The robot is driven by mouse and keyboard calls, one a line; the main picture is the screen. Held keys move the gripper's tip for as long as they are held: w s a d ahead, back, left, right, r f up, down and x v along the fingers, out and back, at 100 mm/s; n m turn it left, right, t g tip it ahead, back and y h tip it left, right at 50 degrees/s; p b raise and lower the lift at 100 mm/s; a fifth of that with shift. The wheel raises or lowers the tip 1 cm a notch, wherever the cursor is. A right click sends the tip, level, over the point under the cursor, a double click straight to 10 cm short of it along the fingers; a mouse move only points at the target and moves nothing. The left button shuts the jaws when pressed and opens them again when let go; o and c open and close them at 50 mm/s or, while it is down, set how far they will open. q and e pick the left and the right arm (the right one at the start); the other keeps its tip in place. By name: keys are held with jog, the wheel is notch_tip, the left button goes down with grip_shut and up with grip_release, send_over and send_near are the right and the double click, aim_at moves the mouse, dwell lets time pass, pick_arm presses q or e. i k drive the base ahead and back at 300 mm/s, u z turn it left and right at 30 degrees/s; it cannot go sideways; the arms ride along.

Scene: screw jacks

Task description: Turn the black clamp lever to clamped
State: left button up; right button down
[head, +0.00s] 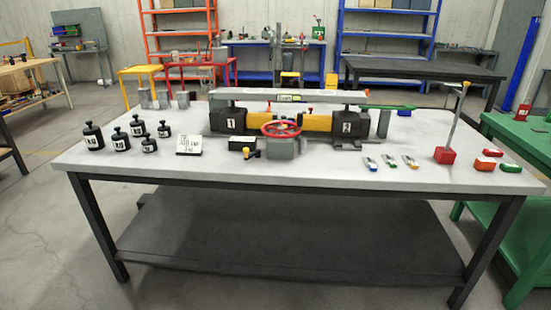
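The jack rig stands on the grey-topped workbench (330,185). It has a black block marked 1 (230,122), a black block marked 2 (347,128), a yellow body between them (317,122) and a long grey beam (300,97) across the top. A red handwheel (281,129) sits at the front over a grey block (283,149). A small black box with a yellow part (242,146) is left of the handwheel. I cannot clearly pick out the black clamp lever or its position at this size. Neither gripper is in view.
Several black weights (121,140) stand at the bench's left, beside a white sign (190,145). Small coloured-ended pieces (389,162) lie right of the rig. A red base with a tall post (445,155) stands further right. The bench's front strip is clear.

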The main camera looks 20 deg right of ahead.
aim_at(257, 153)
jog(key=z, duration=0.95)
jog(key=i, duration=1.1)
jog(key=u, duration=0.5)
